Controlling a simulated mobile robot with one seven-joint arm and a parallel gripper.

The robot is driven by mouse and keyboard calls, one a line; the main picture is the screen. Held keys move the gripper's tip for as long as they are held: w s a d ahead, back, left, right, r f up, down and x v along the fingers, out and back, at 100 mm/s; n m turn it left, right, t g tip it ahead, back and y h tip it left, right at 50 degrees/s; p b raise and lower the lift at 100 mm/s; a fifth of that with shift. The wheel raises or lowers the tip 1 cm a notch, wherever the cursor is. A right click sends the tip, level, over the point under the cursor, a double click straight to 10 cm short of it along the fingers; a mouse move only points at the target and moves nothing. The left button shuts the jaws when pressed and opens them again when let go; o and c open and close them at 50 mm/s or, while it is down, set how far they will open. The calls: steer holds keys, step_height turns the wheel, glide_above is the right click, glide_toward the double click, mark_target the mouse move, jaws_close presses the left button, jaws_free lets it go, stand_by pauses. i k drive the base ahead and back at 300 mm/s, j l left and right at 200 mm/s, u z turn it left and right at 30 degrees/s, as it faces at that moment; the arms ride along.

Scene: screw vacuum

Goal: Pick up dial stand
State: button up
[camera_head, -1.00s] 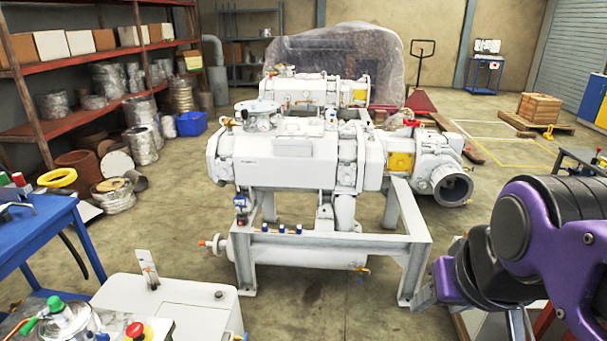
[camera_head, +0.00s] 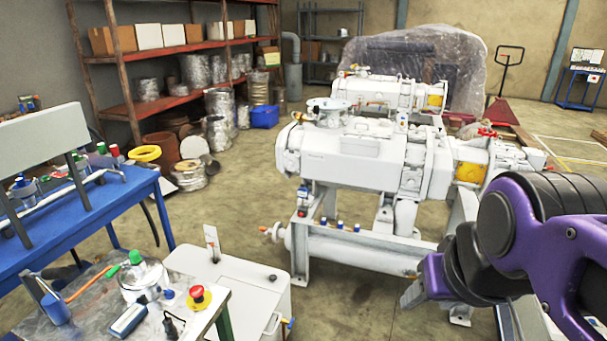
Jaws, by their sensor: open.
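I cannot clearly make out a dial stand in this view. Small gear lies on the worktable (camera_head: 85,300) at the lower left, but none of it shows a readable dial. My purple and black arm fills the right side, over the floor in front of the white vacuum pump (camera_head: 365,155). At its left end is my gripper (camera_head: 413,293), small and partly hidden by the arm. It is open, holds nothing that I can see, and is well to the right of the worktable.
On the worktable are a glass-and-metal vessel (camera_head: 143,281) and a red stop button (camera_head: 200,297). A white cabinet (camera_head: 240,275) stands beside it. A blue bench (camera_head: 85,212) is at left, red shelving (camera_head: 185,85) behind. Floor shows between cabinet and pump.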

mark_target(302, 192)
steer(key=i+u, duration=0.1)
steer(key=u, duration=0.3)
steer(key=i+l+u, duration=0.1)
steer(key=u, duration=0.3)
steer(key=l+u, duration=0.1)
steer(key=u, duration=0.25)
steer(key=i+l+u, duration=0.2)
steer(key=l+u, duration=0.15)
steer(key=i+l+u, duration=0.15)
steer(key=l+u, duration=0.35)
steer(key=l, duration=0.2)
steer(key=i+l+u, duration=0.15)
steer(key=l, duration=0.3)
steer(key=i+l+u, duration=0.2)
steer(key=l, duration=1.45)
steer(key=k+j+z, duration=0.15)
steer(key=k, duration=0.15)
steer(key=k+u, duration=0.2)
steer(key=i+l, duration=0.15)
steer(key=l, duration=0.15)
steer(key=i+l, duration=0.15)
steer(key=l+z, duration=0.05)
steer(key=l, duration=0.05)
